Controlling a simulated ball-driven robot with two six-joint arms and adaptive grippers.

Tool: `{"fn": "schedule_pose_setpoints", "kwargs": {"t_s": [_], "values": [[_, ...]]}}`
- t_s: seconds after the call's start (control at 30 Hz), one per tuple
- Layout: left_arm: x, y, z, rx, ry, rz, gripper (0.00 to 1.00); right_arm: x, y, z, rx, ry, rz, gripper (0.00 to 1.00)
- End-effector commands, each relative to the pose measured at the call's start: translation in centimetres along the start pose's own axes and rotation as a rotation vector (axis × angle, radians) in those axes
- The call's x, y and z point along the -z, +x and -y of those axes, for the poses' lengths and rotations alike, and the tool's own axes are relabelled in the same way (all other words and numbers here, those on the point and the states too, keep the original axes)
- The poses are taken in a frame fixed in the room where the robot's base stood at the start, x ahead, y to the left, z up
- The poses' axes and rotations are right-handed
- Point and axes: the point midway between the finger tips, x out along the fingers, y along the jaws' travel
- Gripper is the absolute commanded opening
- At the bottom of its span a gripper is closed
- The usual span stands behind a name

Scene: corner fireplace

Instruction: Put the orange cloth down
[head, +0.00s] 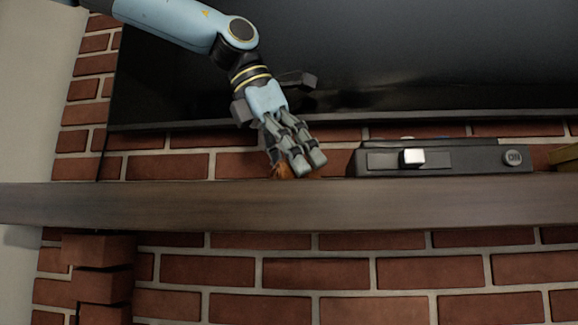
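My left gripper (298,168) reaches down from the upper left to the wooden mantel shelf (180,205). Its grey fingers point down at the shelf top. A small piece of the orange cloth (281,171) shows at the fingertips, just above or on the shelf's edge. The fingers hide most of the cloth. I cannot tell whether the fingers grip it or only touch it, or whether the cloth rests on the shelf. My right gripper is not in view.
A dark box-like device (450,158) with a pale block and a round knob stands on the shelf right of the gripper. A large black screen (400,60) hangs behind. The shelf's left part looks clear.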

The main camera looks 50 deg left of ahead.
Motion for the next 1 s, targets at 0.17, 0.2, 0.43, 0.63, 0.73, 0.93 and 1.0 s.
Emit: {"fn": "schedule_pose_setpoints", "kwargs": {"t_s": [0.17,0.2,0.43,0.63,0.73,0.93,1.0], "values": [[0.0,0.0,0.0,0.0,0.0,0.0,1.0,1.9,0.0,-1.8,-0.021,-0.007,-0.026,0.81],[0.0,0.0,0.0,0.0,0.0,0.0,1.0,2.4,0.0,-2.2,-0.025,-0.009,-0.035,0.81],[-0.2,-2.0,-0.1,-0.005,0.0,0.003,1.0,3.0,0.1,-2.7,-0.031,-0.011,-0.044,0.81],[-0.1,-6.6,-0.1,-0.004,0.0,0.004,1.0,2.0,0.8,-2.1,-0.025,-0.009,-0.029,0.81],[-0.3,-9.0,-0.1,-0.003,0.001,0.003,1.0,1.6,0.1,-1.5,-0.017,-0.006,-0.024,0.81],[-0.2,-11.8,0.0,0.0,0.0,0.001,1.0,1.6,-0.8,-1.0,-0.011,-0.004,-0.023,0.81],[-0.2,-12.2,0.0,0.0,0.0,0.0,1.0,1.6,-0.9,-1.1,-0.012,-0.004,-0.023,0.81]]}}
